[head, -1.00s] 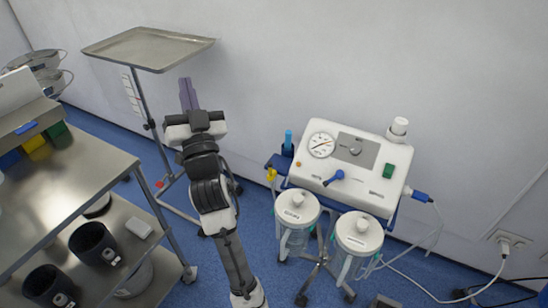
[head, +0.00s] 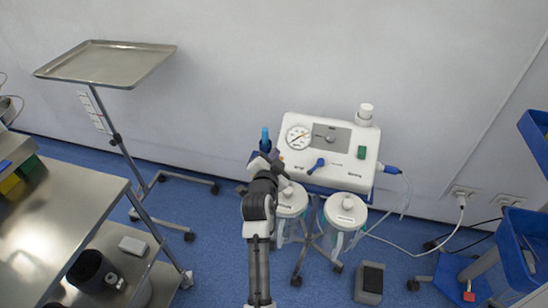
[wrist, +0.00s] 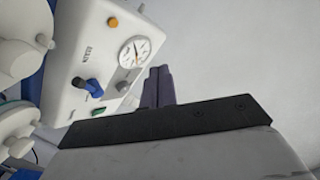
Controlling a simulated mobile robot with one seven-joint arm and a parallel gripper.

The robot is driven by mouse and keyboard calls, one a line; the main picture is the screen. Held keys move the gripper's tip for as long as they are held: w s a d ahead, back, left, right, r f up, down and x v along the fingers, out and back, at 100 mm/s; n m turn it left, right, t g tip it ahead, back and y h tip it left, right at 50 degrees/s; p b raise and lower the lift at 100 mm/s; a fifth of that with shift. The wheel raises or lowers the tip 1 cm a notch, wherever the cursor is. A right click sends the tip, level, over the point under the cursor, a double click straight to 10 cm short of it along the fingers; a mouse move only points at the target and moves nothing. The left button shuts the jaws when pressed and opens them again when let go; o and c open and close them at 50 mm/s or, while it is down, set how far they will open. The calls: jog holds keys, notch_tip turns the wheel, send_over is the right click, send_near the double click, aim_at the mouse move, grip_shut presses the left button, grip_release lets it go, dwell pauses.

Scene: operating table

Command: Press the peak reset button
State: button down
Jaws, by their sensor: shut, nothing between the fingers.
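A white suction unit (head: 335,177) stands against the wall on a wheeled stand. Its front has a round dial gauge (head: 298,137), a grey panel with a knob (head: 331,137), a blue lever (head: 316,166) and a green switch (head: 361,152). A small orange button (wrist: 112,22) shows on its face in the wrist view. No label reading peak reset is legible. My gripper (head: 274,155) is at the unit's left edge in the head view and covers its left front part. In the wrist view, its dark fingers (wrist: 157,70) are shut and empty, beside the gauge; contact cannot be told.
Two lidded jars (head: 347,211) hang below the unit. A tray stand (head: 108,62) and a steel cart (head: 60,215) are at left. A foot pedal (head: 369,283) and cables lie on the floor at right, near a blue cart (head: 520,245).

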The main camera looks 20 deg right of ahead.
jog(key=shift+w+d+f+b, duration=0.5)
jog(key=shift+w+f+b, duration=0.2)
jog(key=shift+f+b, duration=0.45)
jog(key=shift+w+d+f+b, duration=0.45)
jog(key=shift+w+f+b, duration=0.3)
jog(key=shift+f+b, duration=0.35)
jog(key=shift+w+d+f+b, duration=0.5)
jog(key=shift+w+f+b, duration=0.3)
jog(key=shift+f, duration=0.5)
jog(key=shift+s, duration=0.1)
jog(key=shift+w+f+b, duration=0.2)
jog(key=shift+f+b, duration=0.2)
jog(key=shift+b, duration=0.15)
jog(key=shift+d, duration=0.1)
